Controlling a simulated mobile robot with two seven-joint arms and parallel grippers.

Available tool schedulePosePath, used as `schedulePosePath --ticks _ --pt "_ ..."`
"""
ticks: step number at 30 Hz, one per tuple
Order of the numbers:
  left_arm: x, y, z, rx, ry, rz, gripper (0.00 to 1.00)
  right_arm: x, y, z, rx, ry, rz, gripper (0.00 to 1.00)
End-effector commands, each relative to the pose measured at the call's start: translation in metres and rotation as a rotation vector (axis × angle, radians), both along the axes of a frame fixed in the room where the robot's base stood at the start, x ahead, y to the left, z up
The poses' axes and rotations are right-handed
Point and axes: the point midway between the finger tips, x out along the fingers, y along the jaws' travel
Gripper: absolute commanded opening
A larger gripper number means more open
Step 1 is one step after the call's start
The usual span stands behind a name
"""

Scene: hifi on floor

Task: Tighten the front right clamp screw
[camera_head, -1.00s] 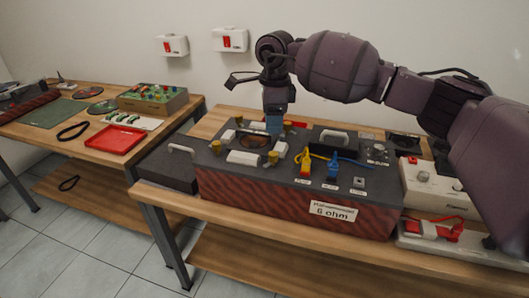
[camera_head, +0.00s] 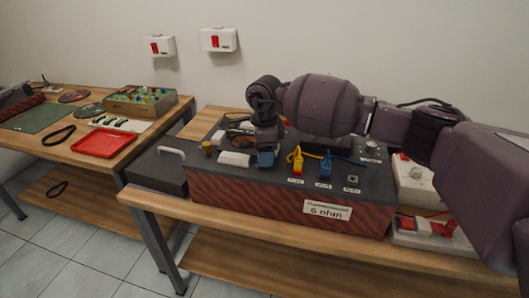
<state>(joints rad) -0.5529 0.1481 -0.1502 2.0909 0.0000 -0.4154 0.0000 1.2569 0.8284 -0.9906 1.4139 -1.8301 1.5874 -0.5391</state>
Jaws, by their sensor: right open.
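The dark box labelled "6 ohm" (camera_head: 290,200) has a red patterned front and stands on the wooden bench. On its top left is a round driver (camera_head: 238,141) held around its edge by white blocks and brass-coloured screws. A brass screw (camera_head: 207,147) shows at the front left, and a white clamp block (camera_head: 235,158) lies beside it at the front. My right gripper (camera_head: 266,160) points down at the front right of the driver, with its bluish tip low over the box top. It hides the front right clamp screw. My left gripper is not in view.
A yellow plug (camera_head: 297,161) and a blue plug (camera_head: 325,164) with cables stand just right of my gripper. A white device (camera_head: 415,180) is at the right. A second bench on the left holds a red tray (camera_head: 103,143).

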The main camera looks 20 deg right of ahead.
Motion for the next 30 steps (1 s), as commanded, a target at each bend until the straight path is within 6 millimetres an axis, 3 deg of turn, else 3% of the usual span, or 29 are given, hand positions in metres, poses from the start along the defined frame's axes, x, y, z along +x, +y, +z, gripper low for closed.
schedulePosePath --ticks 8,15,18,30 --pt "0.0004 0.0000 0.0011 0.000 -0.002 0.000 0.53 0.0000 0.0000 -0.0005 0.000 0.000 0.000 0.51" --pt "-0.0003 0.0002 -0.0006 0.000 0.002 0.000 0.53 0.0000 0.0000 -0.0004 0.000 0.000 0.000 0.14" --pt "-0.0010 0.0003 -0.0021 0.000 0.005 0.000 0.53 0.0000 0.0000 -0.0004 0.000 0.000 0.000 0.04" --pt "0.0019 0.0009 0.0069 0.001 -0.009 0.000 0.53 -0.0001 -0.0003 0.0026 0.000 -0.003 -0.096 0.04"
